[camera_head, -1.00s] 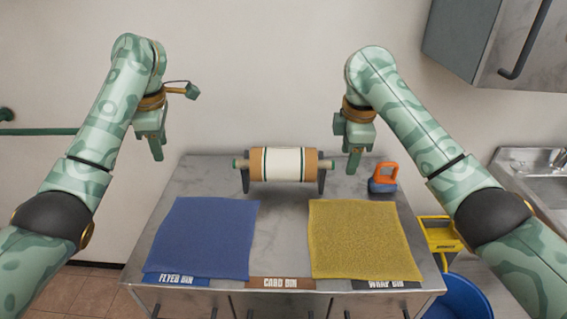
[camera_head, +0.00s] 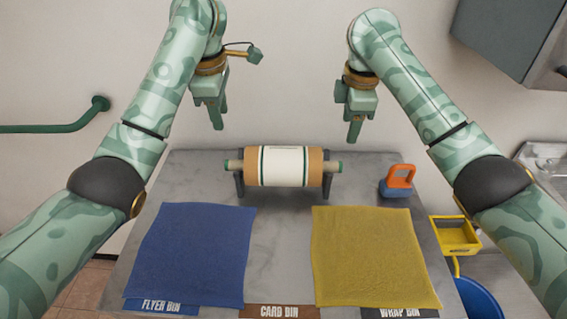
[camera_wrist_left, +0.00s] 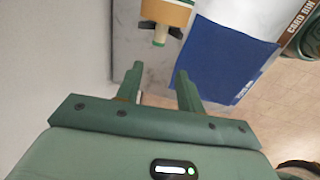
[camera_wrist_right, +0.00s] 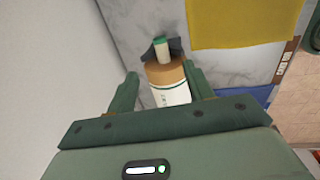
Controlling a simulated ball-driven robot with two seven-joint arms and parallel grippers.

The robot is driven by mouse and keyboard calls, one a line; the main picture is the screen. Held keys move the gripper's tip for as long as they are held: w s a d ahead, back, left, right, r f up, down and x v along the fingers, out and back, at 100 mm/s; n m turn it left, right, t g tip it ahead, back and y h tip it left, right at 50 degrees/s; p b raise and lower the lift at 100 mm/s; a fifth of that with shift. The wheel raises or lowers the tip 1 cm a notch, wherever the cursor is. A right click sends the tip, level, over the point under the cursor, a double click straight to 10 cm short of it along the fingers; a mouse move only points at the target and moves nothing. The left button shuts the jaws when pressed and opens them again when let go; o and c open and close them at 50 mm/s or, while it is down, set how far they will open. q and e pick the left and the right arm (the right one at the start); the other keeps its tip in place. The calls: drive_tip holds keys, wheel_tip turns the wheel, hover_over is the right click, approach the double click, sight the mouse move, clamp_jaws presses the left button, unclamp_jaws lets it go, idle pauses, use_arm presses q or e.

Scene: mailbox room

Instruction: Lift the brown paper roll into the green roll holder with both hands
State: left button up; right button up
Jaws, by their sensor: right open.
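The brown paper roll (camera_head: 315,166), with a white, green-striped band around its middle, lies level across two dark supports (camera_head: 327,184) at the back of the table. Its rod has green tips at both ends. My left gripper (camera_head: 217,118) is open and empty, above and left of the roll's left end. In the left wrist view the roll's end (camera_wrist_left: 165,14) is beyond the fingers. My right gripper (camera_head: 355,130) is open and empty, above and right of the roll's right end. The roll (camera_wrist_right: 166,75) shows beyond its fingers. I cannot identify a green roll holder for certain.
A green rail (camera_head: 60,124) is on the wall at left. A blue mat (camera_head: 190,255) and a yellow mat (camera_head: 370,255) lie on the grey table (camera_head: 282,240). An orange-handled blue object (camera_head: 397,182) stands right of the roll. A yellow tray (camera_head: 456,236) is beyond the table's right edge.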

sight(232, 161)
use_arm(q)
drive_tip(key=w+f, duration=0.1)
drive_tip(key=f, duration=1)
drive_tip(key=w+f, duration=0.1)
drive_tip(key=f, duration=0.4)
drive_tip(key=shift+w+f, duration=0.15)
drive_tip(key=shift+w, duration=0.15)
use_arm(e)
drive_tip(key=w+f, duration=0.1)
drive_tip(key=f, duration=0.9)
drive_tip(key=w+f, duration=0.1)
drive_tip(key=f, duration=0.5)
drive_tip(key=shift+w+f, duration=0.1)
drive_tip(key=shift+w, duration=0.2)
use_arm(q)
clamp_jaws()
use_arm(e)
drive_tip(key=c, duration=1)
clamp_jaws()
